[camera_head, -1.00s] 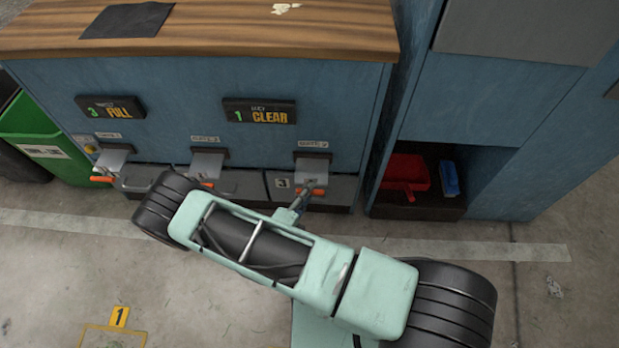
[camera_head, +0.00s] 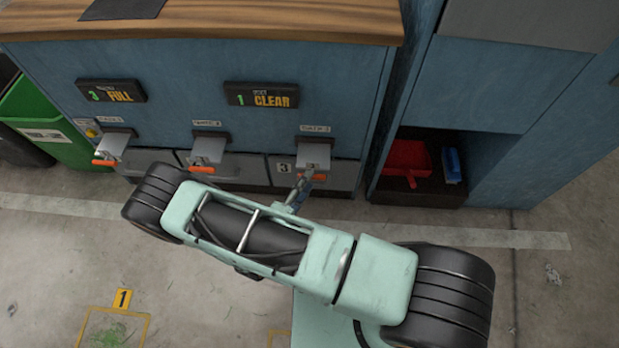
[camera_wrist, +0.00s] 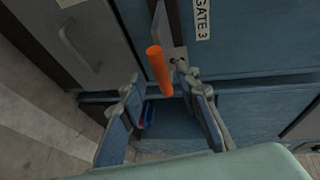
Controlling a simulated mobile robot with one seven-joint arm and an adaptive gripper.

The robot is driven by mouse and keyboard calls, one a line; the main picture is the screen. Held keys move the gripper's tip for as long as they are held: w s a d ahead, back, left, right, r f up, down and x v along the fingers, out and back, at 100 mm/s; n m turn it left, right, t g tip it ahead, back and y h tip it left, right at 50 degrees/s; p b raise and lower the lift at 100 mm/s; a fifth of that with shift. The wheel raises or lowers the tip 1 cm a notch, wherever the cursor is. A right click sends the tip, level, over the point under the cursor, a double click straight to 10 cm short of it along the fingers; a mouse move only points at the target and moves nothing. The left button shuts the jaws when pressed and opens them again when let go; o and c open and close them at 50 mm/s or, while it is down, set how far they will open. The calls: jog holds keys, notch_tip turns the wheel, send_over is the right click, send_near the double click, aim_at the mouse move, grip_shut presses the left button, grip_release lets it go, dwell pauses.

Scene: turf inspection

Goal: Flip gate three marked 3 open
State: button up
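Gate three (camera_head: 313,154) is a grey metal flap on the blue cabinet, with an orange handle (camera_head: 318,178) at its lower front. The label GATE 3 (camera_wrist: 203,18) shows in the wrist view, beside the orange handle (camera_wrist: 159,70). My gripper (camera_wrist: 162,102) is open, its two fingers apart on either side of the handle's lower end. I cannot tell whether either finger touches it. In the head view my gripper (camera_head: 300,191) is small, just below the handle and partly hidden by my arm.
Two similar gates with orange handles, the middle one (camera_head: 207,151) and the left one (camera_head: 113,146), are on the same cabinet. An open cubby holds a red dustpan (camera_head: 407,163) and blue brush (camera_head: 452,166). A green bin (camera_head: 45,125) stands left.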

jog(key=v, duration=0.9)
